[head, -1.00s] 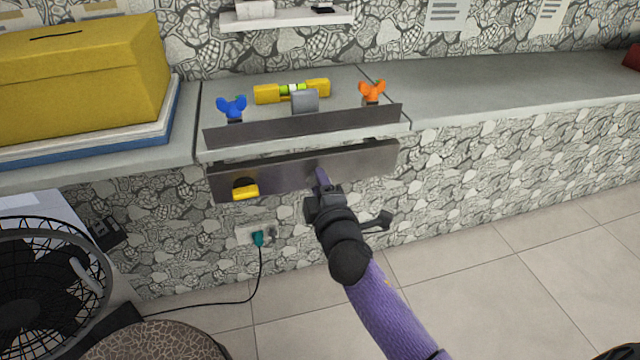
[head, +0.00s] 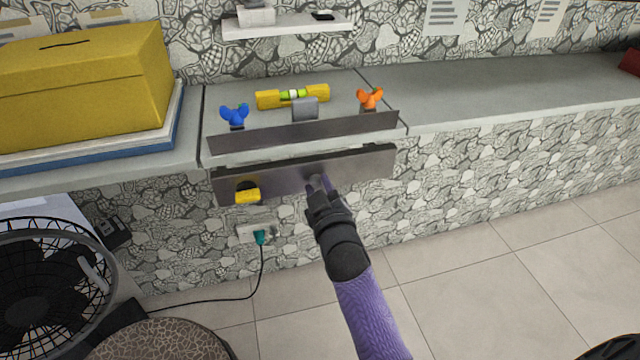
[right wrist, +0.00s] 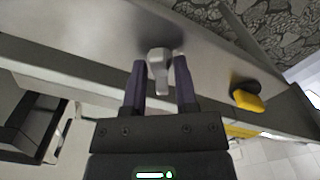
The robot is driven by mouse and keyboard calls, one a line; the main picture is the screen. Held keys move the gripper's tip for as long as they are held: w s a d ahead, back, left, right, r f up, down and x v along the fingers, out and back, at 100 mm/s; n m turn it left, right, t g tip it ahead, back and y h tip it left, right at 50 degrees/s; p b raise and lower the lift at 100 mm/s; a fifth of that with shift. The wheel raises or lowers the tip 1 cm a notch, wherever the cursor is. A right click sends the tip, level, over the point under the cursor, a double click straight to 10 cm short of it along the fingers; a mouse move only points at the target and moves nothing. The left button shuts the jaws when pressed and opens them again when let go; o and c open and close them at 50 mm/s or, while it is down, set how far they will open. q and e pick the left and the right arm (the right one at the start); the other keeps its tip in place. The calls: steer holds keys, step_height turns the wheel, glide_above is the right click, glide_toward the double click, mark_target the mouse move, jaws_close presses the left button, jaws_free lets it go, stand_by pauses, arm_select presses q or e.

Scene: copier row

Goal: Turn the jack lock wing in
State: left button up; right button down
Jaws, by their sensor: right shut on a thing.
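A grey front plate (head: 285,172) runs below the counter edge. A small light grey wing (right wrist: 158,62) stands out from this plate in the right wrist view, its narrow end pointing down between my fingers. I take it to be the jack lock wing. My right gripper (right wrist: 160,77) is shut on it, one dark finger on each side. In the head view my right gripper (head: 317,184) reaches up to the middle of the plate and mostly hides the wing. A yellow wing or knob (head: 247,196) sits at the plate's left end; it also shows in the right wrist view (right wrist: 246,98). My left gripper is not in view.
Above stand a blue wing knob (head: 235,115), an orange wing knob (head: 369,98), a yellow level (head: 292,95) and a grey block (head: 305,109). A yellow box (head: 80,90) and a fan (head: 50,290) are at left.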

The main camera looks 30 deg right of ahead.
steer(key=shift+m+p, duration=0.35)
steer(key=shift+m, duration=0.65)
steer(key=m+p, duration=0.1)
steer(key=m, duration=0.1)
steer(key=shift+m, duration=0.3)
steer(key=m+p, duration=0.1)
steer(key=m, duration=0.2)
steer(key=shift+m+p, duration=0.35)
steer(key=shift+m, duration=0.05)
steer(key=m+p, duration=0.1)
steer(key=m, duration=0.7)
steer(key=shift+p, duration=0.3)
steer(key=m, duration=0.2)
steer(key=shift+f+m, duration=0.1)
steer(key=shift+m, duration=0.3)
steer(key=m, duration=0.3)
steer(key=shift+m, duration=1)
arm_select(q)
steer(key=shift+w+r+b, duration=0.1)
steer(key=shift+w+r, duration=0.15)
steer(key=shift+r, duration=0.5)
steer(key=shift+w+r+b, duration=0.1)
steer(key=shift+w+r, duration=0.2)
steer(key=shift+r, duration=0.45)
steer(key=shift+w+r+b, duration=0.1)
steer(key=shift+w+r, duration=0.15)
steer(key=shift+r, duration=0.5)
arm_select(e)
steer(key=shift+m, duration=0.4)
